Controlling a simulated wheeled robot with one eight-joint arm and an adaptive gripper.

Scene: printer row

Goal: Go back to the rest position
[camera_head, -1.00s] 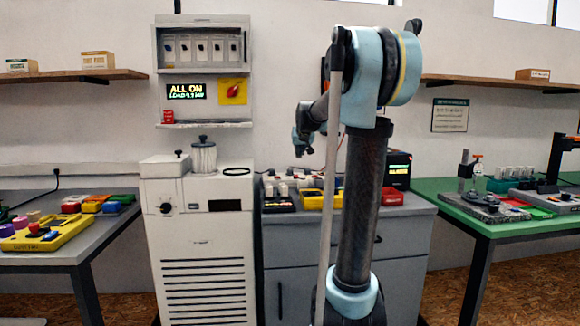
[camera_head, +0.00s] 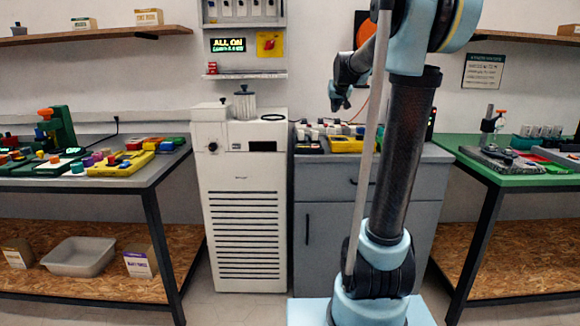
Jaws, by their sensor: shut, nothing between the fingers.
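My gripper (camera_head: 339,103) is small in the view, at the end of my arm. It hangs pointing down over the back of the grey cabinet top and looks empty. Its fingers look closed together. My arm's upright link and pale blue joints stand in front of the grey cabinet (camera_head: 322,190) and hide part of its top. From this angle I cannot tell the gap between the gripper and the things on the cabinet.
A white machine (camera_head: 244,215) with a lidded canister (camera_head: 244,102) stands left of the cabinet. A yellow tray (camera_head: 346,145) lies on the cabinet. A left bench (camera_head: 120,182) and a green-topped right bench (camera_head: 520,180) flank them. Wall shelves (camera_head: 90,34) hang above. Floor shows in front.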

